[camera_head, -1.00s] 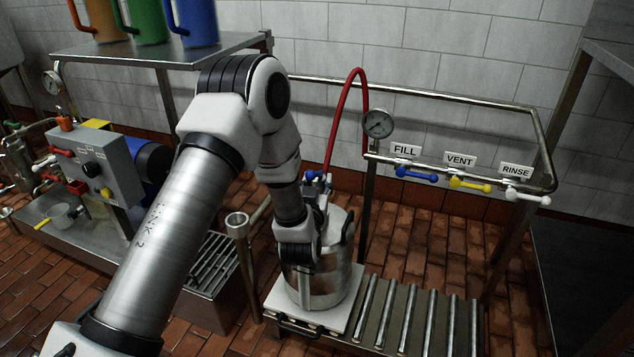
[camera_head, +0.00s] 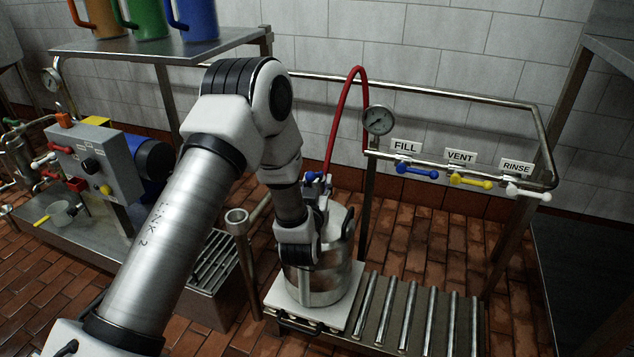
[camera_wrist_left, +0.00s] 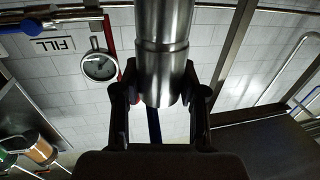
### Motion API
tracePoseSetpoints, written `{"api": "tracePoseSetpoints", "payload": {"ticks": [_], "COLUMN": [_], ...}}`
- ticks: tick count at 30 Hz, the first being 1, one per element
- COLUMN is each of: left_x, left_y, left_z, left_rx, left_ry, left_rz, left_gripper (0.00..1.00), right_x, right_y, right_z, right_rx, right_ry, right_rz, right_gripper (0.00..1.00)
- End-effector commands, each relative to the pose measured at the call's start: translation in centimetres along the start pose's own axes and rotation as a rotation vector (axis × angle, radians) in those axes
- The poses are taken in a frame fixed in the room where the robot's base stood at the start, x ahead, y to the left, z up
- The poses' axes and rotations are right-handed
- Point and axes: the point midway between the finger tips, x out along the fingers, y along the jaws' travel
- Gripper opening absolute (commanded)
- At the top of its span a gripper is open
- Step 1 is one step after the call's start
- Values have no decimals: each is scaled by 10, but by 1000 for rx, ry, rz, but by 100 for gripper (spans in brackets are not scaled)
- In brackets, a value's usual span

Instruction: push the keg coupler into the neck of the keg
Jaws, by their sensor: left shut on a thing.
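The metal keg (camera_head: 335,283) stands upright on a white plate (camera_head: 282,296) in the head view, partly hidden behind my left arm. My left gripper (camera_head: 319,196) is over the keg's top, mostly hidden by its own wrist. In the left wrist view, my left gripper (camera_wrist_left: 159,97) is shut around the keg coupler (camera_wrist_left: 163,50), a shiny metal cylinder with a collar. A blue part of the coupler (camera_head: 315,177) shows above the gripper in the head view, by the red hose (camera_head: 336,120). The keg's neck is hidden, so I cannot tell how the coupler sits in it.
A roller conveyor (camera_head: 415,315) lies right of the keg. Behind it, a pipe rail carries a gauge (camera_head: 377,120) and blue, yellow and white valve handles under FILL, VENT and RINSE labels. A grey control box (camera_head: 97,160) and a shelf with mugs (camera_head: 150,48) are at left.

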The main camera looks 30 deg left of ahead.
Motion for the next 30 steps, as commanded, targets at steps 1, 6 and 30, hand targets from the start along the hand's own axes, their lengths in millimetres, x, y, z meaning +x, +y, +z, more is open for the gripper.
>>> {"api": "tracePoseSetpoints", "payload": {"ticks": [1, 6, 30], "left_x": [0, 0, 0], "left_y": [0, 0, 0], "left_z": [1, 5, 19], "left_rx": [0, 0, -1], "left_ry": [2, 3, 2], "left_rz": [0, 0, 0], "left_gripper": [0, 0, 71], "right_x": [2, 4, 12], "right_y": [0, 0, 0], "right_z": [0, 0, 0], "right_rx": [0, 0, 0], "right_ry": [0, 0, 0], "right_rz": [0, 0, 0], "right_gripper": [40, 40, 40]}}
